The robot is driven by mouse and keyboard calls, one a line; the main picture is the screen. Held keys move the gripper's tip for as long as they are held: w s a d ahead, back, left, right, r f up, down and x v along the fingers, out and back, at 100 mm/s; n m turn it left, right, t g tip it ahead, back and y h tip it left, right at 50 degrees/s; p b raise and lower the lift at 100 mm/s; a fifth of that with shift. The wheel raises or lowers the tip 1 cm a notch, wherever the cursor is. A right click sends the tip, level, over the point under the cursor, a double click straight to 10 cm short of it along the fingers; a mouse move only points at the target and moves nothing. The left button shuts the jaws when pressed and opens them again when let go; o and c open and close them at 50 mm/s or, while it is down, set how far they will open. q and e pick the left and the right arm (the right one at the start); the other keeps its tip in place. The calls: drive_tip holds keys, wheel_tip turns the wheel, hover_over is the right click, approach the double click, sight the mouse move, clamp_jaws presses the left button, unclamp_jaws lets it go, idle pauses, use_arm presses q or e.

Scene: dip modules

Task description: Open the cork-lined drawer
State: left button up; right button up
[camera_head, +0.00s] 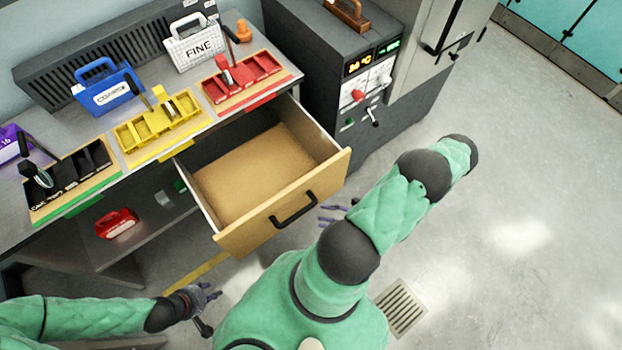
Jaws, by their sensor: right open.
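The cork-lined drawer (262,178) is pulled well out from under the bench. Its brown, empty floor is in plain view. Its light wooden front (330,183) carries a dark bar handle (294,209). My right gripper (331,215) is just right of the handle, apart from it in the picture. It is open, and my own forearm hides most of it. My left gripper (213,292) is low at the left, below the drawer front. Its small fingers look apart, with nothing between them.
On the bench are a black tray (70,178), a yellow tray (158,122), a red tray (240,78), a blue case (107,90) and a white FINE case (195,45). A red case (117,224) lies on the lower shelf. A dark machine (318,70) stands right of the drawer. The floor at right is clear.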

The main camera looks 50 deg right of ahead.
drive_tip(key=shift+v, duration=1.9)
